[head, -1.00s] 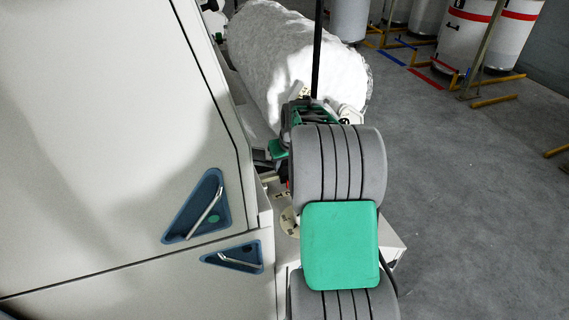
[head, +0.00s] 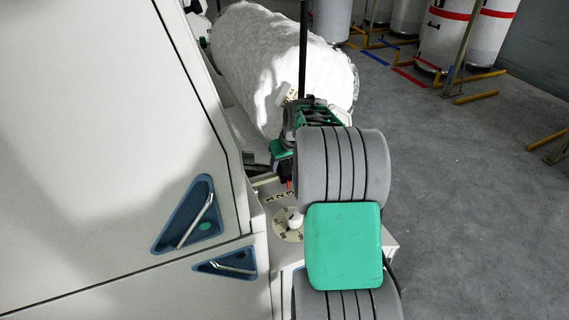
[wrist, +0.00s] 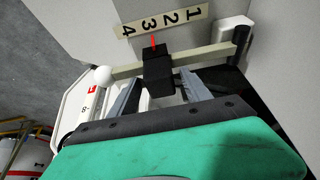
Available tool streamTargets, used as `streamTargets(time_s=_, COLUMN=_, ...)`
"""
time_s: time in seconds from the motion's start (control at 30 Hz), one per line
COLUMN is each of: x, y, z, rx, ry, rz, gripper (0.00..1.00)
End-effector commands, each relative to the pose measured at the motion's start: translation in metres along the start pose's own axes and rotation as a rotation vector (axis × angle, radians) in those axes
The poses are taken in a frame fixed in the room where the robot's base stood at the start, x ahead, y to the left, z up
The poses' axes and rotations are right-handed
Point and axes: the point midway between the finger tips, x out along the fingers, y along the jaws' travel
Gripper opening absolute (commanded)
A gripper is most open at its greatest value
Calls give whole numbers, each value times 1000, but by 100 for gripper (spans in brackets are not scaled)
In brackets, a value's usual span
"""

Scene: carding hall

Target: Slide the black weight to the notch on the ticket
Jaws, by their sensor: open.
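In the wrist view the black weight (wrist: 158,79) sits around a cream bar (wrist: 206,57). Its red pointer (wrist: 153,43) stands just under the 3 on a cream number strip (wrist: 187,15) marked 4, 3, 2, 1 from left to right. My gripper (wrist: 161,84) is open, one finger on each side of the weight; I cannot tell whether either touches it. In the head view my gripper is largely hidden by my arm. A small cream card (head: 291,95) with dark marks, possibly the ticket, lies against the white roll; I cannot read its mark.
A white ball (wrist: 102,76) ends the bar at left, and a dark post (wrist: 240,45) stands at right. The large cream machine cabinet (head: 90,120) fills the left of the head view. A white fibre roll (head: 270,65) lies behind. Open grey floor (head: 470,210) is at right.

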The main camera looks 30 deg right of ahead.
Motion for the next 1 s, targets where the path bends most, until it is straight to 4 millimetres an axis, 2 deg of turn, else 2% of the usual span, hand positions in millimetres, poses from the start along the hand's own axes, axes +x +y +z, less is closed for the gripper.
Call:
streamTargets(time_s=0.17, x=-12, y=1, z=0, rx=0, ry=3, rz=1, gripper=56)
streamTargets(time_s=0.4, x=-60, y=1, z=0, rx=1, ry=3, rz=1, gripper=56)
streamTargets(time_s=0.5, x=-73, y=1, z=0, rx=1, ry=2, rz=1, gripper=56)
streamTargets(time_s=1.0, x=-78, y=0, z=0, rx=0, ry=0, rz=0, gripper=56)
